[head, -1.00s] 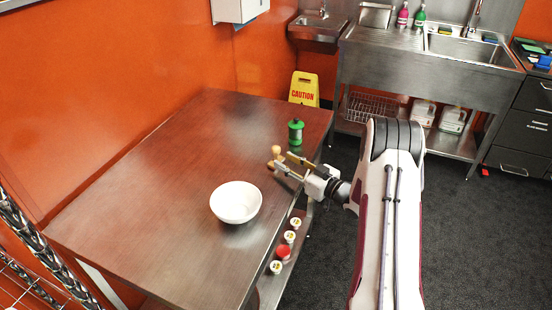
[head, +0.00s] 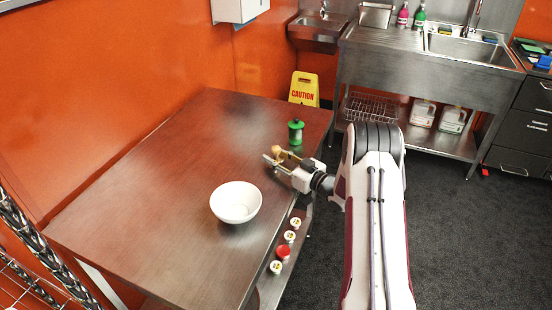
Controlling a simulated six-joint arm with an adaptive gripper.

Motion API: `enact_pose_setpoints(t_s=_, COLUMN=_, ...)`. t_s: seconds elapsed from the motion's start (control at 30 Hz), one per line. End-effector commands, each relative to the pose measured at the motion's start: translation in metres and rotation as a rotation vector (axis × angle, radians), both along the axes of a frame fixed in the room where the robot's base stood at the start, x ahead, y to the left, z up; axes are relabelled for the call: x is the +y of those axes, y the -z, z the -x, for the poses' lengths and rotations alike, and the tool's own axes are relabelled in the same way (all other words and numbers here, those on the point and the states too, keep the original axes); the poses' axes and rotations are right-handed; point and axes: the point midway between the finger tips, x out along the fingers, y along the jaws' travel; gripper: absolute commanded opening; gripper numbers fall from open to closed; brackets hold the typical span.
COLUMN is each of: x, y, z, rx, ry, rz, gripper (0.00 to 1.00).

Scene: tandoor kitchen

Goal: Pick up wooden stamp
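The wooden stamp (head: 276,150) is small and light brown with a round knob on top. It stands upright on the steel table (head: 150,215) near its right edge. My gripper (head: 275,158) is low over the table at the stamp, reaching in from the right. Its fingers are at the stamp's body and hide most of the lower part. They look to be around it, but whether they touch or grip it is too small to tell.
A green canister (head: 296,132) stands just behind the stamp. A white bowl (head: 236,202) sits in front of it, to the left. Several small tubs, one of them red (head: 283,252), are on a lower shelf by the right edge. The table's left side is clear.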

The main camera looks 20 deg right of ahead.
Motion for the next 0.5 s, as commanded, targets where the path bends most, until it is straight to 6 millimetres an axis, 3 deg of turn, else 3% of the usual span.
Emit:
enact_pose_setpoints(t_s=0.1, x=-0.0002, y=0.0000, z=0.0001, rx=0.000, ry=0.000, rz=0.000, gripper=0.32)
enact_pose_setpoints(t_s=0.23, x=-0.0001, y=0.0000, z=0.0002, rx=0.000, ry=0.000, rz=0.000, gripper=0.01)
enact_pose_setpoints(t_s=0.5, x=-0.0001, y=-0.0001, z=0.0002, rx=0.000, ry=0.000, rz=0.000, gripper=0.00)
